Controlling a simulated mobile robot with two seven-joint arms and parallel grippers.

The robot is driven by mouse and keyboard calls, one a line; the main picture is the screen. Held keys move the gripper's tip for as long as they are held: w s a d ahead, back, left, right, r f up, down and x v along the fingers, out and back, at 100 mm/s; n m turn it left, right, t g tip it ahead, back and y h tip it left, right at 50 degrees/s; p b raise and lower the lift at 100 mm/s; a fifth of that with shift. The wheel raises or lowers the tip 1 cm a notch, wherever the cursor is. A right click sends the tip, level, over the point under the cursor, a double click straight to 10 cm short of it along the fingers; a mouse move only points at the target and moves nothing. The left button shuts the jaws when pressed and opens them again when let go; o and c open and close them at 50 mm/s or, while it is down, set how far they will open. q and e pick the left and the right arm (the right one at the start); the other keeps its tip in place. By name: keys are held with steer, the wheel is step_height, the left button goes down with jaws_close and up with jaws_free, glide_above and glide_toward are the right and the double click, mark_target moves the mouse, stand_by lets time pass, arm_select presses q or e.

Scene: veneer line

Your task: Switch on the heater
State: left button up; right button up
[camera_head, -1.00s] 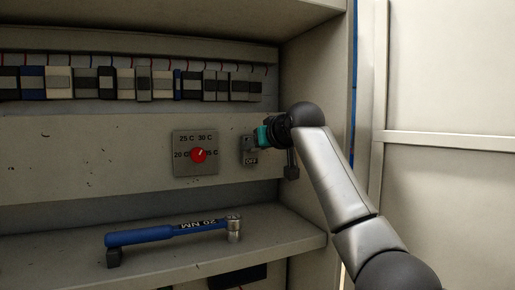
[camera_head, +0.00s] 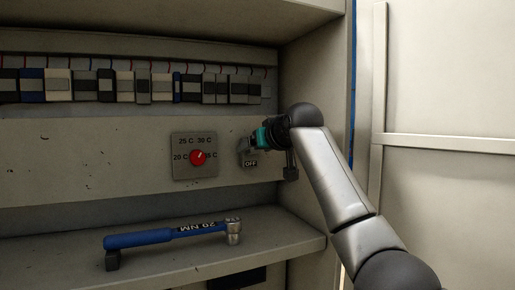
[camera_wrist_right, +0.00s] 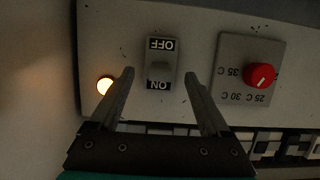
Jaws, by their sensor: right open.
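The switch (camera_wrist_right: 160,70) is a small grey rocker or lever on a plate with a black ON label and a black OFF label, upside down in the right wrist view. Its exact tilt is hard to tell. In the head view the OFF label (camera_head: 250,164) shows below my right gripper (camera_head: 258,138), which hides the plate's upper part. In the right wrist view my right gripper (camera_wrist_right: 158,78) is open and empty, with one finger on each side of the switch plate. A round lamp (camera_wrist_right: 105,86) beside it glows yellow-white. My left gripper is not in view.
A red temperature dial (camera_head: 198,157) sits on the panel left of the switch. A row of breakers (camera_head: 140,86) runs above. A blue torque wrench (camera_head: 175,233) lies on the shelf below. The cabinet's side wall (camera_head: 312,80) stands close on the right.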

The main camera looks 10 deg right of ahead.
steer(key=b+v, duration=0.6)
steer(key=v, duration=0.9)
